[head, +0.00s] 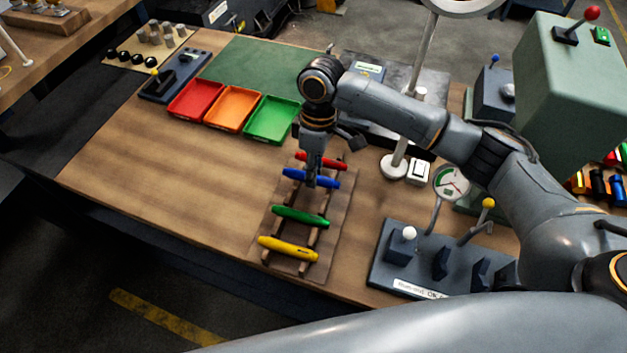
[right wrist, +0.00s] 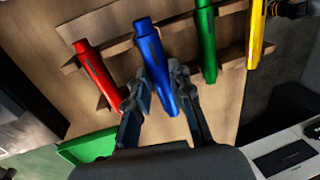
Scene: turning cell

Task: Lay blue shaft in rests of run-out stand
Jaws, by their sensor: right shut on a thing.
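The blue shaft (head: 294,174) lies across the slotted wooden rack, between the red and green shafts. My right gripper (head: 312,180) comes down on it from above. In the right wrist view the fingers (right wrist: 164,78) close on both sides of the blue shaft (right wrist: 149,48), near its middle. The shaft still appears to sit at the rack's rails. The run-out stand (head: 385,268) is a dark base at the lower right of the table, with upright rests (head: 440,263), a dial gauge (head: 451,184) and a white knob (head: 408,233). Its rests look empty. My left gripper is out of view.
The rack (head: 262,225) also holds red (head: 333,164), green (head: 300,216) and yellow (head: 288,249) shafts. Red, orange and green trays (head: 270,119) lie behind it. A lamp post (head: 405,120) stands between rack and green machine (head: 570,90).

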